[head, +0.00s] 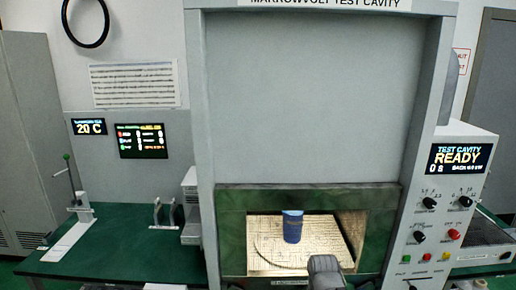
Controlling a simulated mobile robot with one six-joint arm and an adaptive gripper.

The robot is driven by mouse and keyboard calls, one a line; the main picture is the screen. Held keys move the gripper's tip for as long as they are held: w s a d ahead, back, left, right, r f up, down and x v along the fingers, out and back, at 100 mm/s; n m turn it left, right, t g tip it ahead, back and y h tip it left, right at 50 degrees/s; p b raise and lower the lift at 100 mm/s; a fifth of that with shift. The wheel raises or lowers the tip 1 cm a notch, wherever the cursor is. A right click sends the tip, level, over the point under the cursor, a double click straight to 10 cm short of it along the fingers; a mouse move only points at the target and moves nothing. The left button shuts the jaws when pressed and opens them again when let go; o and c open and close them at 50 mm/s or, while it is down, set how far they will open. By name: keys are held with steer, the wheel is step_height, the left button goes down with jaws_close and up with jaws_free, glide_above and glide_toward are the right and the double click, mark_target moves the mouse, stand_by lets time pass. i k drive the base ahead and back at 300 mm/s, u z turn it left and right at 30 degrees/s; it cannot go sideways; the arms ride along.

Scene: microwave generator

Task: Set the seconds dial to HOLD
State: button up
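The control panel (478,150) stands on the right side of the test cavity. Its screen (458,158) reads TEST CAVITY, READY and 0 s. Below it are black dials: an upper left dial (429,203), an upper right dial (465,201) and a lower left dial (420,236). Their labels are too small to read, so I cannot tell which is the seconds dial or where it points. A dark grey part at the bottom middle looks like my gripper (325,266). It is in front of the cavity opening, left of and apart from the dials. Its fingers cannot be made out.
The cavity opening (232,235) is uncovered, with a blue cylinder (292,226) on a light patterned floor (265,255) inside. A red button (454,234) and smaller controls sit near the dials. A green bench (130,240) with a lever stand (82,212) is at left.

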mark_target(465, 202)
steer(key=z, duration=1.25)
